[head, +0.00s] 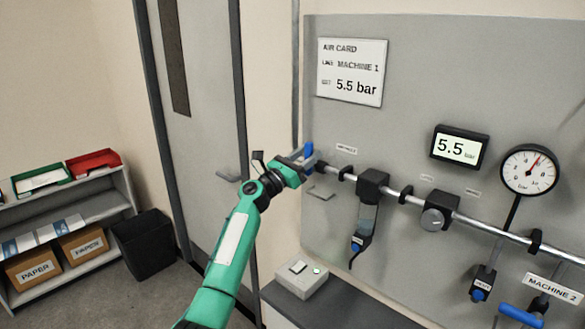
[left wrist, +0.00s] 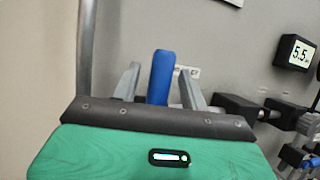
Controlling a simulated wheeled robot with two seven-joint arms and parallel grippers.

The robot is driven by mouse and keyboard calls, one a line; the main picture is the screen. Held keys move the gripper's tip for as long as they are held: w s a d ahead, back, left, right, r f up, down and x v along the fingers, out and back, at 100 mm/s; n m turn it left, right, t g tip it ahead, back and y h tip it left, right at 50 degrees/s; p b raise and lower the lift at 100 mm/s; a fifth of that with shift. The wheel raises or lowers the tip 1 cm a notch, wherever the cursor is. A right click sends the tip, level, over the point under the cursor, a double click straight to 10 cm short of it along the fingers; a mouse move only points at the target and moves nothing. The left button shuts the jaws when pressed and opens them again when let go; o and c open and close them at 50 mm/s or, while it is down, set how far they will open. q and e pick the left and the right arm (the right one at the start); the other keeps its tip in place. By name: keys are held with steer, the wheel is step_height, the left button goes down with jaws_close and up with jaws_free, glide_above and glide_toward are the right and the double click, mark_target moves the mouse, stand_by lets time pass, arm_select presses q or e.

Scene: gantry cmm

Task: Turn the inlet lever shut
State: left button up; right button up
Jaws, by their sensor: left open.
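The inlet lever (head: 309,150) has a blue handle at the left end of the pipe on the grey panel. Its handle points up. My left gripper (head: 302,160) is at the lever with its jaws open. In the left wrist view the blue handle (left wrist: 161,76) stands between the two grey fingers of my left gripper (left wrist: 158,70), with a gap showing on each side. The lever's base is hidden behind the gripper body. My right gripper is in neither view.
The pipe (head: 480,225) runs right from the inlet, with a filter bowl (head: 366,215), a regulator knob (head: 434,218) and a gauge (head: 529,169). A display (head: 459,147) reads 5.5 bar. The air card (head: 352,71) says Machine 1, 5.5 bar. Another blue lever (head: 520,315) sits lower right.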

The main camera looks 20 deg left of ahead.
arm_select(q)
steer(key=b+v, duration=0.4)
steer(key=v, duration=0.9)
steer(key=shift+a, duration=0.1)
